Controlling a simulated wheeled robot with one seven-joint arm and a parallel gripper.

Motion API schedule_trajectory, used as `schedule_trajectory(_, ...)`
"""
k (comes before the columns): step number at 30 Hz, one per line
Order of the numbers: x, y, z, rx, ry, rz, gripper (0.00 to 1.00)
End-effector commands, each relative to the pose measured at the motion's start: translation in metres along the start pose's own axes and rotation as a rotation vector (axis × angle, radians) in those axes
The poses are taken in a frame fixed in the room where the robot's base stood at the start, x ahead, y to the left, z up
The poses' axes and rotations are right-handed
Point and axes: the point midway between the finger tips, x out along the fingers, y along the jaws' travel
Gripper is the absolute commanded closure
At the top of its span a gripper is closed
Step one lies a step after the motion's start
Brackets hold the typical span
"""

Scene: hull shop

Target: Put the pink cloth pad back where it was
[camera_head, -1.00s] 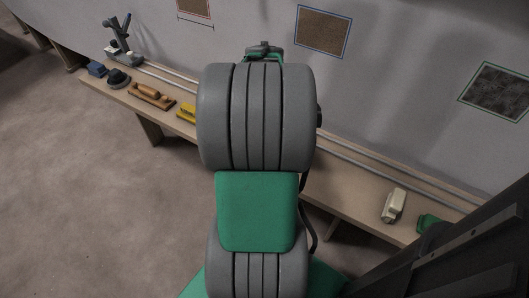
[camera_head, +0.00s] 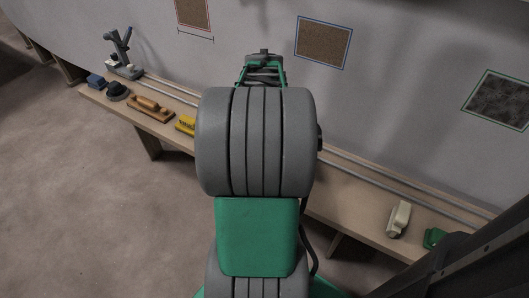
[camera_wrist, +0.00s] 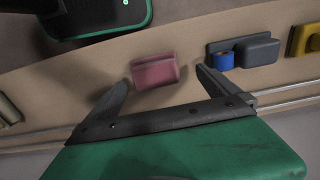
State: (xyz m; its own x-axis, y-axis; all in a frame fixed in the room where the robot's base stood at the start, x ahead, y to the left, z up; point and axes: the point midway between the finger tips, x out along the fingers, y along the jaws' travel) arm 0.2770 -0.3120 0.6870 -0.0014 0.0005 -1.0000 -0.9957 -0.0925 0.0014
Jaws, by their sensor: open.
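The pink cloth pad (camera_wrist: 155,70) lies on the wooden bench (camera_wrist: 185,100) in the wrist view, a small blocky shape. My gripper (camera_wrist: 163,79) is open, its two dark fingers spread on either side of the pad as the wrist camera sees it. The pad looks just beyond the fingertips, and I cannot tell the height gap. Nothing is held. In the head view my gripper (camera_head: 264,68) is over the bench near the wall, partly behind my arm. The pad is hidden there.
In the wrist view a grey holder with a blue roll (camera_wrist: 226,60) and a yellow item (camera_wrist: 305,40) lie right of the pad. The head view shows a wooden-handled tool (camera_head: 150,108), a yellow brush (camera_head: 186,124), a cream block (camera_head: 398,218) and metal rails along the bench.

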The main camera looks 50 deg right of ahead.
Motion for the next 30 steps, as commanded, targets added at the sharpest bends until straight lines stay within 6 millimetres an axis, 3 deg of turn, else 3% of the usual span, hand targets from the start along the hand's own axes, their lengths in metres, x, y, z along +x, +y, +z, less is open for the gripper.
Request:
schedule_trajectory(1, -0.02, -0.001, -0.001, 0.0, 0.004, -0.003, 0.0)
schedule_trajectory(3, -0.038, 0.0, -0.001, 0.0, 0.004, -0.003, 0.0)
schedule_trajectory(7, -0.064, 0.0, -0.001, 0.0, 0.003, -0.002, 0.0)
schedule_trajectory(14, -0.078, -0.001, 0.001, -0.006, 0.001, -0.002, 0.0)
schedule_trajectory(17, -0.079, -0.018, 0.018, -0.098, 0.013, -0.008, 0.0)
schedule_trajectory(20, -0.079, -0.053, 0.066, -0.331, 0.041, -0.027, 0.0)
schedule_trajectory(24, -0.072, -0.095, 0.17, -0.81, 0.099, -0.073, 0.0)
schedule_trajectory(27, -0.063, -0.101, 0.239, -1.134, 0.138, -0.112, 0.0)
schedule_trajectory(30, -0.054, -0.096, 0.284, -1.358, 0.165, -0.142, 0.0)
